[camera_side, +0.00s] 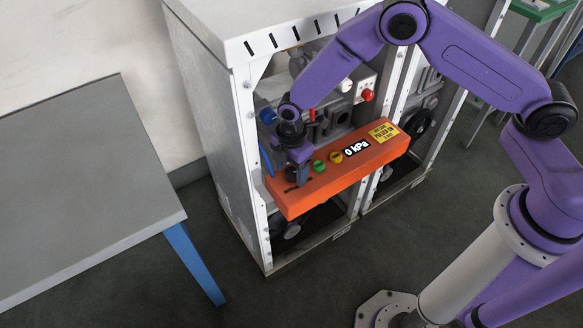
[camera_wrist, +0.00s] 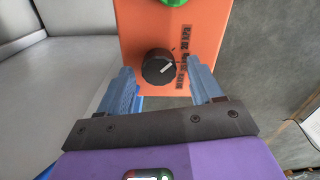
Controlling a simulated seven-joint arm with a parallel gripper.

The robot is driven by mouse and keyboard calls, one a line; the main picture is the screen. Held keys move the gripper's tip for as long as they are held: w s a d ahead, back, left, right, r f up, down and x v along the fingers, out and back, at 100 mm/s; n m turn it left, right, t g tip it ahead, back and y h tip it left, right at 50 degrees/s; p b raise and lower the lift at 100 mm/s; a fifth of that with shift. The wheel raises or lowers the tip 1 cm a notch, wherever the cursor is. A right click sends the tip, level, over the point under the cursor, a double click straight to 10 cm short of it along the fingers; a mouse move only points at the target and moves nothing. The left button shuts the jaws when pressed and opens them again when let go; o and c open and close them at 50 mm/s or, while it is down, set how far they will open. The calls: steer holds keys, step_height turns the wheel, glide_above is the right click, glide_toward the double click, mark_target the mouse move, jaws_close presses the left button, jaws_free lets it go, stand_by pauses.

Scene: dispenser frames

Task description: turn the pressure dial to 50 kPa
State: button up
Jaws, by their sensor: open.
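The black pressure dial (camera_wrist: 157,68) with a pale pointer line sits on the orange panel (camera_side: 288,204) in the wrist view. Its pointer aims up and to the right. My gripper (camera_wrist: 160,66) is open, with one blue finger to the left of the dial and one to the right. There is a gap on both sides, and I cannot tell how deep the fingers reach. In the side view my gripper (camera_side: 299,173) is at the panel's left end and mostly hides the dial.
A green button (camera_side: 319,166) and a yellow button (camera_side: 335,157) sit between the dial and the display. A yellow label (camera_side: 383,132) is at the panel's right. The white cabinet frame (camera_side: 247,150) surrounds the panel. A grey table (camera_side: 80,180) stands at the left.

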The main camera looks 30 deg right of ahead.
steer(key=c, duration=1.1)
steer(key=shift+o, duration=0.2)
steer(key=shift+m, duration=0.4)
steer(key=m, duration=0.3)
steer(key=shift+f+m, duration=0.1)
steer(key=shift+m, duration=0.3)
steer(key=m, duration=0.4)
steer(key=shift+w+m, duration=0.1)
steer(key=shift+m, duration=0.2)
steer(key=m, duration=0.4)
steer(key=shift+d, duration=0.1)
steer(key=shift+m, duration=2.2)
steer(key=shift+d+m, duration=0.1)
steer(key=shift+m, duration=0.2)
